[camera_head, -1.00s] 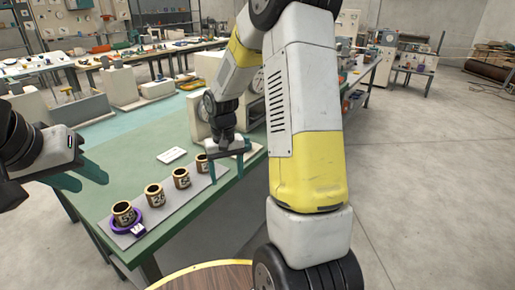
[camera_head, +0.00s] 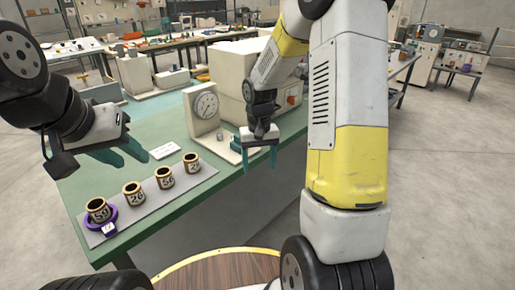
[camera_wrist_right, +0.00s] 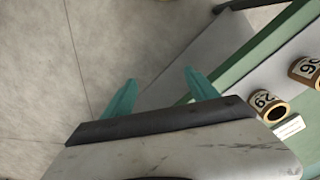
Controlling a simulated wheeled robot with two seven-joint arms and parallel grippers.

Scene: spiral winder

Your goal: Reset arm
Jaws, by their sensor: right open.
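My right gripper (camera_head: 260,155) is open and empty, pointing down past the table's front edge, right of the row of cups. In the right wrist view its two teal fingers (camera_wrist_right: 161,90) are spread with nothing between them. My left gripper (camera_head: 122,156) hangs at the left over the table, fingers apart and empty. Several numbered cups stand in a row on a grey strip (camera_head: 150,207). The leftmost cup (camera_head: 97,210) stands within a purple ring (camera_head: 100,225). The rightmost cup (camera_head: 192,162) is nearest my right gripper; it also shows in the right wrist view (camera_wrist_right: 268,107).
A dial gauge (camera_head: 206,105) on a white stand and a cream box machine (camera_head: 237,75) stand behind my right gripper on the green table (camera_head: 190,220). A white card (camera_head: 163,151) lies behind the cups. Open floor (camera_head: 445,190) lies to the right.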

